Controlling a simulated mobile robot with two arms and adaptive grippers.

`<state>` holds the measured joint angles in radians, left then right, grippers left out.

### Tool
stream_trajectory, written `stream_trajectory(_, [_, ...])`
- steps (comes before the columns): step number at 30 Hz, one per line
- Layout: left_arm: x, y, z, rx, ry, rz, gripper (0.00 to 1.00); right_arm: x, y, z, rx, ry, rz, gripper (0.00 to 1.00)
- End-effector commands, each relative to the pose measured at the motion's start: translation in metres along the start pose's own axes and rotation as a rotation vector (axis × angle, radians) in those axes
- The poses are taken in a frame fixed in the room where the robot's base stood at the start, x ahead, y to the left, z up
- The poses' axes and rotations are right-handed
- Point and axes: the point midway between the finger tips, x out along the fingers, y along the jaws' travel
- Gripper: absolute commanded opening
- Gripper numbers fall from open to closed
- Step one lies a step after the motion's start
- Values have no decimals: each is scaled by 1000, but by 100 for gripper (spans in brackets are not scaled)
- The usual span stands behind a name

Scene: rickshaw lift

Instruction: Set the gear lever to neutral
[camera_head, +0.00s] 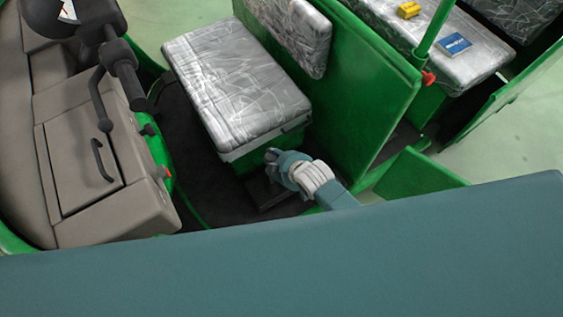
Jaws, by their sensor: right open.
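My right gripper (273,158) is low beside the driver's seat (235,80), close to the green seat base, with its arm coming in from the lower right. It is open, and I see nothing between its fingers, though they are small here. I cannot pick out the gear lever for certain; part of the area by the seat base is hidden behind my gripper. A dark block (262,191) is on the floor just below the gripper. My left gripper is not in view.
The grey dashboard (85,150) with black handles and the handlebar (125,75) stand at the left. A green partition (375,100) rises behind the seat. A yellow item (408,10) and a blue box (454,44) lie on the rear seat (430,58). Dark floor (185,140) between dashboard and seat is clear.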

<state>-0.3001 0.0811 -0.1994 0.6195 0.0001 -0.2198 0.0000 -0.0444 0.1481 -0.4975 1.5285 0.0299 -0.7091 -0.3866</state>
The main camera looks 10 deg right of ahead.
Motion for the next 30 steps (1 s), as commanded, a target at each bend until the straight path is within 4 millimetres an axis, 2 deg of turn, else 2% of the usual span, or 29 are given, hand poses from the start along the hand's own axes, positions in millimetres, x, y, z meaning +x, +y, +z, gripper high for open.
stream_trajectory(1, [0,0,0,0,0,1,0,-11,0,1,-1,1,1,44])
stream_trajectory(6, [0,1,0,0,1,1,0,-39,0,0,0,1,1,44])
stream_trajectory(12, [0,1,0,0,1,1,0,-57,1,0,-1,1,2,44])
stream_trajectory(30, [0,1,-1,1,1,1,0,-60,1,0,0,0,1,44])
